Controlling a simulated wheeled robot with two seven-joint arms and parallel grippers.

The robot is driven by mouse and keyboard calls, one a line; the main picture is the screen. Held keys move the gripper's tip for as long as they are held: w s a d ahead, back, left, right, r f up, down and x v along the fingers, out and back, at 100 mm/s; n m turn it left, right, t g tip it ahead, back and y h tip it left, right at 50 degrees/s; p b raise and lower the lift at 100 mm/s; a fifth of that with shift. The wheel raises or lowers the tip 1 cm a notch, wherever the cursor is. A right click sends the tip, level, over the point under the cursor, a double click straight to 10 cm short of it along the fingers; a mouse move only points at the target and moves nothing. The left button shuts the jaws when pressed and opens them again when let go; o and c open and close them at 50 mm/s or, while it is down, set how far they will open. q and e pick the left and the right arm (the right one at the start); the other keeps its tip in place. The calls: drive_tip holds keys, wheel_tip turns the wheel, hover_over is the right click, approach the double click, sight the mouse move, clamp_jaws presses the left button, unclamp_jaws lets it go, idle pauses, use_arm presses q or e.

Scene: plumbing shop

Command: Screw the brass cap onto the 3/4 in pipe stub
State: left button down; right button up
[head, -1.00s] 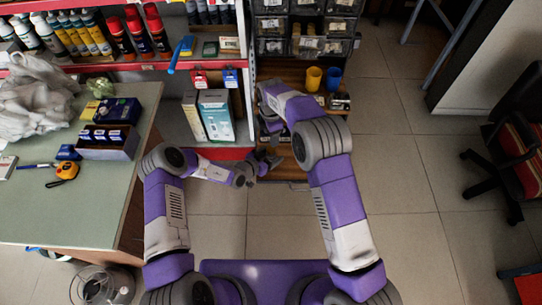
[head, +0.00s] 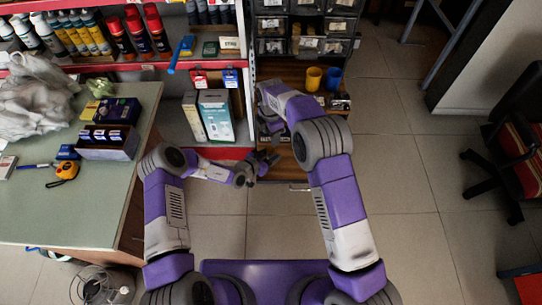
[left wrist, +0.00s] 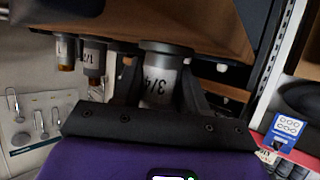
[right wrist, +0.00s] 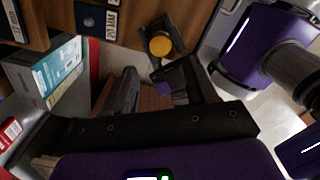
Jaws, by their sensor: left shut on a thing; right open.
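In the left wrist view my left gripper (left wrist: 160,90) is shut on the grey pipe stub (left wrist: 158,75) marked 3/4. The stub has a dark flange against a wooden board. In the right wrist view a round yellow brass face, apparently the brass cap (right wrist: 160,45), shows between the left gripper's dark fingers, at the stub's end; how far it is threaded cannot be told. My right gripper (right wrist: 160,70) is open and empty, its fingers apart close to the cap. In the head view the left gripper (head: 255,168) is small and the stub and cap are hard to make out.
Smaller stubs (left wrist: 93,60) stand beside the 3/4 stub, one marked 1/2. A yellow cup (head: 313,78) and a blue cup (head: 333,78) stand behind the right arm. A boxed item (head: 216,115) is on the shelf.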

sight(271, 148)
drive_tip(key=n, duration=0.3)
idle(0.4)
drive_tip(key=shift+f, duration=4.05)
clamp_jaws()
drive_tip(key=m, duration=0.9)
drive_tip(key=shift+m, duration=0.3)
